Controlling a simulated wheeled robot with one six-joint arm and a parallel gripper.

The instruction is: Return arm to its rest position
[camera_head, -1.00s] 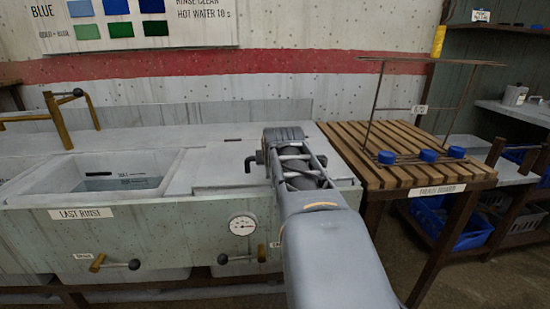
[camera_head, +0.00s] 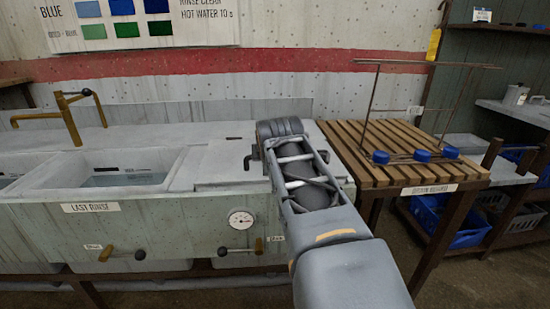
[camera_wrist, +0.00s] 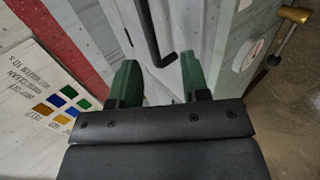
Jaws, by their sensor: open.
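My arm (camera_head: 318,195) reaches forward from the lower right toward the right end of the grey sink unit in the head view. My gripper is hidden behind the arm there. In the wrist view my gripper (camera_wrist: 157,84) shows two green fingers set apart with nothing between them. A dark bent rod (camera_wrist: 148,32) on the sink unit lies beyond the fingertips; I cannot tell how far. The last rinse basin (camera_head: 118,180) holds some water and lies left of the arm.
A slatted wooden drain board (camera_head: 385,175) with a wire rack (camera_head: 425,155) and several blue caps (camera_head: 423,156) stands right of the arm. A gauge (camera_head: 241,220) and valve handles (camera_head: 128,254) stick out of the sink front.

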